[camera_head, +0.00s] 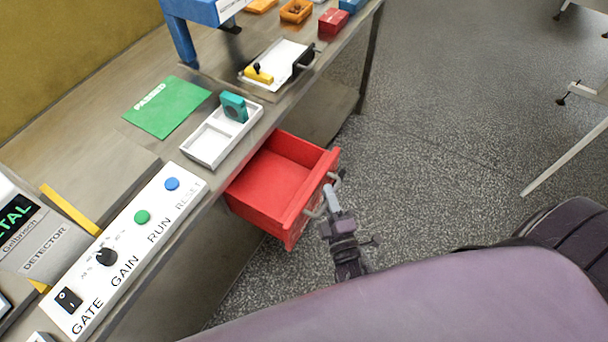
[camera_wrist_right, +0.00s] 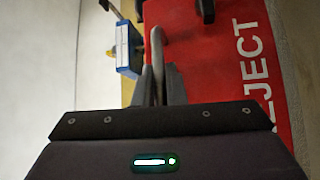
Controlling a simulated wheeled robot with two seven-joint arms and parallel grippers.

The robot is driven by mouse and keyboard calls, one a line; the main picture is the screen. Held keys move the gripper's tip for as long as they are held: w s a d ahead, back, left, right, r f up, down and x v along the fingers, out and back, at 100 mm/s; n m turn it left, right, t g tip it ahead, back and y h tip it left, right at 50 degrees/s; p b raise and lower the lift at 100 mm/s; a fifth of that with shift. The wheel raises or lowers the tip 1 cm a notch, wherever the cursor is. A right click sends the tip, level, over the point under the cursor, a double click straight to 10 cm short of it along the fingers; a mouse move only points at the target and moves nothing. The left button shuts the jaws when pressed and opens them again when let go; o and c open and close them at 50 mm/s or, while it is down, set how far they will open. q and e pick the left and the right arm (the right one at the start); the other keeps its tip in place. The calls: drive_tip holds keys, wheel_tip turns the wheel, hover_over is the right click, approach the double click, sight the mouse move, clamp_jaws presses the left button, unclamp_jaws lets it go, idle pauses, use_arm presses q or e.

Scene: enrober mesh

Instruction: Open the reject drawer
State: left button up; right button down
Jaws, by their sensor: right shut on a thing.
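The red reject drawer (camera_head: 272,185) stands pulled out from under the bench's front edge in the head view, and its inside looks empty. My right gripper (camera_head: 328,198) is at the grey bar handle (camera_head: 318,208) on its front and is shut on it. In the right wrist view the gripper's fingers (camera_wrist_right: 158,85) close around the handle bar (camera_wrist_right: 157,50), beside the red drawer front (camera_wrist_right: 215,60) with white REJECT lettering. My left gripper is not in view.
On the bench (camera_head: 100,150) are a white divided tray (camera_head: 203,146) with a teal block (camera_head: 234,107), a green PASSED mat (camera_head: 166,106) and a white control panel (camera_head: 125,245) with buttons and a knob. Clear speckled floor (camera_head: 440,140) lies to the right of the drawer.

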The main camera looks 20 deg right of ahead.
drive_tip(key=s+d, duration=0.2)
drive_tip(key=s, duration=0.1)
drive_tip(key=shift+d+p, duration=0.15)
drive_tip(key=shift+p, duration=0.2)
drive_tip(key=c, duration=1.5)
unclamp_jaws()
drive_tip(key=s+a+f+b, duration=0.1)
drive_tip(key=s+b, duration=0.1)
drive_tip(key=s, duration=0.5)
drive_tip(key=shift+s, duration=0.3)
